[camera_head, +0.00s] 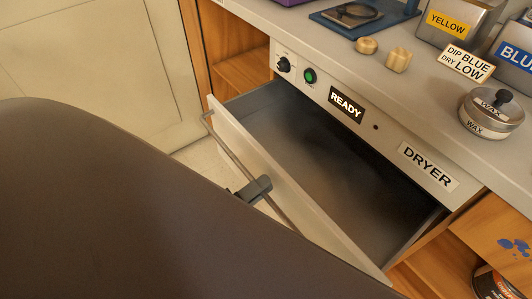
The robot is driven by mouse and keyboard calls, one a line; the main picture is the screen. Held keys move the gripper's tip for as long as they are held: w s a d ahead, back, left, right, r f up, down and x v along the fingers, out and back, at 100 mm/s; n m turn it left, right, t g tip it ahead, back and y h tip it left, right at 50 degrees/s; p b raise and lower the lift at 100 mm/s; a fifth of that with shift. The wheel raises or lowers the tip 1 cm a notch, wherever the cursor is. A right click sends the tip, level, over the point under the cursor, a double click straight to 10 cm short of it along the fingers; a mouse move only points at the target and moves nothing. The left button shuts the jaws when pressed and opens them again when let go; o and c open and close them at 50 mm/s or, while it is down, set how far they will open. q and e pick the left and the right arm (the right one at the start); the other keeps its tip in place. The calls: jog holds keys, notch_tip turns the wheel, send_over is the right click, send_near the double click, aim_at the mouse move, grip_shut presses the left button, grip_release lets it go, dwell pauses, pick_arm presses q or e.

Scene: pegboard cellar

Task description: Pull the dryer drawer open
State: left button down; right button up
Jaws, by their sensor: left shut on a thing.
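The dryer drawer (310,152) stands well out from the counter front, and its dark interior shows empty where I can see it. Its pale front panel carries a long bar handle (226,150). My left gripper (252,190) is shut on the drawer handle, near the middle of the front panel. The lower part of the panel and handle is hidden behind a large dark shape in the foreground. The dryer front (365,125) bears a lit READY sign (347,104) and a DRYER label (428,166). My right gripper is out of view.
A dark knob (284,64) and a green button (310,76) sit on the dryer front. On the counter (300,27) stand a WAX tin (490,114), a yellow-labelled tin (452,22), a blue-labelled one (515,50), a DIP BLUE DRY LOW card (467,64) and two small wooden pieces.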

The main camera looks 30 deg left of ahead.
pick_arm(q)
jog(key=c, duration=1.2)
grip_release()
jog(key=shift+v, duration=3.6)
